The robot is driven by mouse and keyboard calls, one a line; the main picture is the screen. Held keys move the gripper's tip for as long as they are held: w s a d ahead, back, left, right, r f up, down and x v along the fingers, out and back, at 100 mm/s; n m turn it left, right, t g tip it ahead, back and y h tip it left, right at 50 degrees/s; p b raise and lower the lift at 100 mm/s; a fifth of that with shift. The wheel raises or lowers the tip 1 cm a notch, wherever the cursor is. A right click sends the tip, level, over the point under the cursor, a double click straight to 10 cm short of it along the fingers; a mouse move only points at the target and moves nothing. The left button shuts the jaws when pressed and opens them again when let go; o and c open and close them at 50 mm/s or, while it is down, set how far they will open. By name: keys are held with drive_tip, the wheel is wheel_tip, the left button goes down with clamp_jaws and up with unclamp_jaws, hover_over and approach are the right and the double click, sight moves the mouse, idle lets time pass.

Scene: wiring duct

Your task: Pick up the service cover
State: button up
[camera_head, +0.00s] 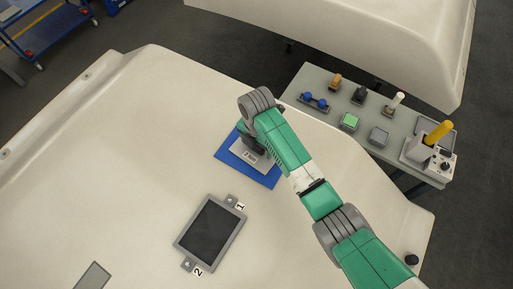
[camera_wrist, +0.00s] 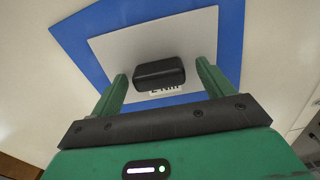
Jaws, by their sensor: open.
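The service cover (camera_head: 240,158) is a light grey plate with a printed label, lying on a blue mat (camera_head: 268,179) on the large cream surface. In the wrist view the cover (camera_wrist: 120,50) fills the upper middle, with a black block-shaped handle (camera_wrist: 158,73) on it. My gripper (camera_wrist: 162,72) is open, with one green finger on each side of the handle. Small gaps seem to show between fingers and handle; contact is not clear. The handle partly hides the label. In the head view my wrist hides part of the cover and mat.
A dark rectangular opening (camera_head: 209,230) with a grey frame and tabs marked 1 and 2 lies nearer the front. A grey side table (camera_head: 325,118) at right holds several small tools and a box with a yellow-handled tool (camera_head: 438,132). The cream surface left of the mat is clear.

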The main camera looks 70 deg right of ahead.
drive_tip(key=shift+f, duration=0.2)
drive_tip(key=c, duration=1.1)
drive_tip(key=shift+c, duration=0.2)
